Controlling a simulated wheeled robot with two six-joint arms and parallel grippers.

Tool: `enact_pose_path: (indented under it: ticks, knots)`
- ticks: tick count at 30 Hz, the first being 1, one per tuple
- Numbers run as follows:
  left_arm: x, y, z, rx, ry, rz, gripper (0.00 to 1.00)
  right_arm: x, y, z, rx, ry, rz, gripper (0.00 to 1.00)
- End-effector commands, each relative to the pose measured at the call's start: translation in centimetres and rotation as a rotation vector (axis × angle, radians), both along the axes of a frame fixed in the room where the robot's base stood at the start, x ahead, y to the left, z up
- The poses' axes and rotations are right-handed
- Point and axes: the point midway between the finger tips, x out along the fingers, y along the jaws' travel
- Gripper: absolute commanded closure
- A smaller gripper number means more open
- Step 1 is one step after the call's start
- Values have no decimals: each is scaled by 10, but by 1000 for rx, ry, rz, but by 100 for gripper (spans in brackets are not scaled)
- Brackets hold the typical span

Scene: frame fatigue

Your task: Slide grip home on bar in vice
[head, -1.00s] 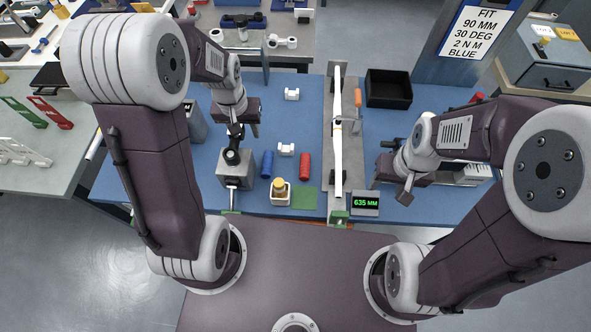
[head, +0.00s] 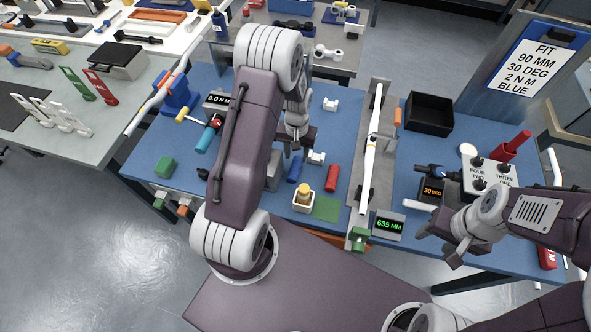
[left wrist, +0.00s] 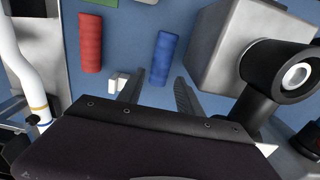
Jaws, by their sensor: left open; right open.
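A blue grip (head: 294,169) lies on the blue bench; the left wrist view shows it (left wrist: 160,58) just past my fingertips. A red grip (head: 331,178) lies to its right. My left gripper (head: 296,146) is open and empty, pointing down near the blue grip. The vice is mostly hidden behind my left arm in the head view; its grey block (left wrist: 215,40) shows in the left wrist view, with a black round part (left wrist: 285,75) ending in a pale hollow tube. A white bar (head: 370,150) lies along a long gauge. My right gripper (head: 438,247) is open and empty near the bench's front edge.
A yellow-topped pot (head: 304,199) and a green mat (head: 326,209) are in front of the grips. A small white block (head: 316,158) stands close to my left gripper. A black bin (head: 430,112), a 30 DEG display (head: 431,191) and a switch box (head: 489,178) are on the right.

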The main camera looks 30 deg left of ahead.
Motion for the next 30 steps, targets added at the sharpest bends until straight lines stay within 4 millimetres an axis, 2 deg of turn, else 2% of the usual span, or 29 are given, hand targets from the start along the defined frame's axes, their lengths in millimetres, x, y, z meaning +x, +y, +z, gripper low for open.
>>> enact_pose_path:
  ticks: [3,11,19,21,24,30]
  knots:
    - [-1,0,-6,0,2,0,58,0,0,1,0,0,0,49]
    - [-1,0,-49,0,2,0,58,0,0,4,0,0,0,49]
    - [0,0,-53,0,0,0,58,0,0,4,0,0,0,49]
    - [0,0,-53,0,0,0,77,0,0,4,0,0,0,49]
    - [0,0,-53,0,0,0,100,0,0,4,0,0,0,49]
    - [0,0,-53,0,0,0,100,0,0,4,0,0,0,49]
